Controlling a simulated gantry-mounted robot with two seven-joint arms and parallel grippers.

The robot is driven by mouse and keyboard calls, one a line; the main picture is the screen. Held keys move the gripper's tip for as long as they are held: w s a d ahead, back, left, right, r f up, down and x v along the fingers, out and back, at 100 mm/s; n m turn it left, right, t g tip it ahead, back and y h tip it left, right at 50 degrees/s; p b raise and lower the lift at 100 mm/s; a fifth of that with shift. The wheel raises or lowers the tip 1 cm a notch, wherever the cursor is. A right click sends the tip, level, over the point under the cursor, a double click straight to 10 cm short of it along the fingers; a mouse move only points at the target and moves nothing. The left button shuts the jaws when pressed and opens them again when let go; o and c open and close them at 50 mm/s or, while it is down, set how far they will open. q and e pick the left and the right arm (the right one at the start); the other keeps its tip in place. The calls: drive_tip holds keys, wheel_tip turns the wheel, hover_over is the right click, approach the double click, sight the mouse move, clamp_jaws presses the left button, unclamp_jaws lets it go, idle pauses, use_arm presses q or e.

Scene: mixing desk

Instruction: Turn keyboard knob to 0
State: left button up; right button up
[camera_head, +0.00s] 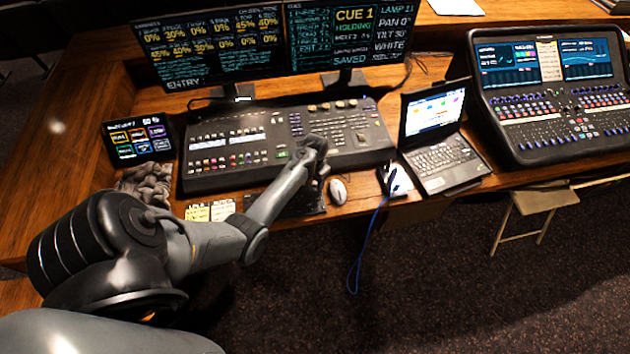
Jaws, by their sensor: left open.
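A small dark flat object, apparently the keyboard (303,204), lies at the desk's front edge, left of the white mouse. My left forearm covers much of it. I cannot make out its knob or the knob's setting. My left gripper (318,152) reaches in from the lower left and hangs over the front edge of the lighting console (355,158), around the keyboard's far side. It is open, with nothing visible in it. Whether it touches anything is hidden. My right gripper is not in view.
A white mouse (338,191) lies just right of the keyboard. A laptop (446,156) and a sound mixer (560,140) stand farther right. Two monitors are behind the console. Yellow notes (197,213) and a small touchscreen (140,138) are at left. A blue cable (366,245) hangs off the edge.

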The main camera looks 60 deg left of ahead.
use_arm(q)
drive_tip(key=shift+f, duration=0.1)
clamp_jaws()
idle(0.3)
